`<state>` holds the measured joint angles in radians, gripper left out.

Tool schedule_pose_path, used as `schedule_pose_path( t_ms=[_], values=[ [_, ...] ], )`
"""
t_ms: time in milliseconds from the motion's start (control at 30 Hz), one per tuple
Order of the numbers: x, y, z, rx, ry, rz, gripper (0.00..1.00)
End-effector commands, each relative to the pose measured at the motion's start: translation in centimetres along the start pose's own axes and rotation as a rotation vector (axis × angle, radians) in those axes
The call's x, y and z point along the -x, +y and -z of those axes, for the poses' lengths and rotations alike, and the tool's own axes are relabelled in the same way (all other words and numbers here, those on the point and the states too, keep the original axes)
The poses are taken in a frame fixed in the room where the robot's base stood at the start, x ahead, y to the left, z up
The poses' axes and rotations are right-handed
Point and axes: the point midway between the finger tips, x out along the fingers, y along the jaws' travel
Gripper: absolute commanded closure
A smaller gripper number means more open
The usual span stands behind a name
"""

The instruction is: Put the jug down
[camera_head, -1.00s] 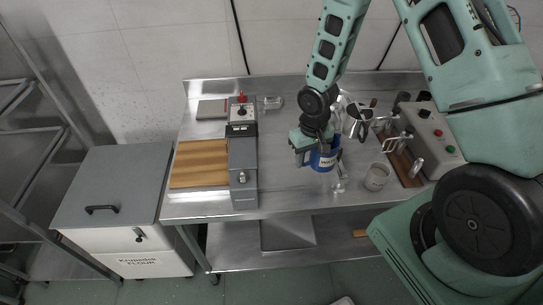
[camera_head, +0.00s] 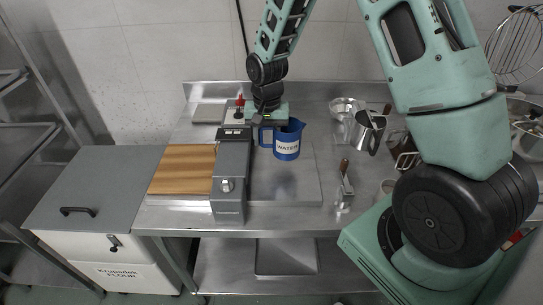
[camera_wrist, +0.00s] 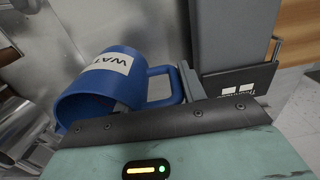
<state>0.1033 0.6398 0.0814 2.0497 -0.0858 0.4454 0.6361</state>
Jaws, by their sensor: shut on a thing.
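The blue jug (camera_head: 287,145) with a white WATER label is upright above the steel worktop (camera_head: 300,190), right of the grey machine. My gripper (camera_head: 266,130) is at the jug's left side and shut on its handle. In the wrist view the jug (camera_wrist: 125,68) lies ahead of the gripper (camera_wrist: 158,100), with its handle between the fingers. I cannot tell whether the jug's base touches the worktop.
The grey machine (camera_head: 231,175) with a wooden board (camera_head: 182,170) stands close on the left. A steel pitcher (camera_head: 369,132), a glass bowl (camera_head: 346,106) and a wooden-handled tool (camera_head: 344,185) are to the right. The worktop in front of the jug is clear.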

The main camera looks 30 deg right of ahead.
Motion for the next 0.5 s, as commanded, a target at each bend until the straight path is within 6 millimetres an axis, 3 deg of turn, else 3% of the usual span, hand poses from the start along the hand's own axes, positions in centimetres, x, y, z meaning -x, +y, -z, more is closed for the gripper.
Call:
schedule_pose_path(
  t_ms=[500],
  values=[
    [-5.6,0.1,0.0,0.004,0.001,0.000,0.97]
  ],
)
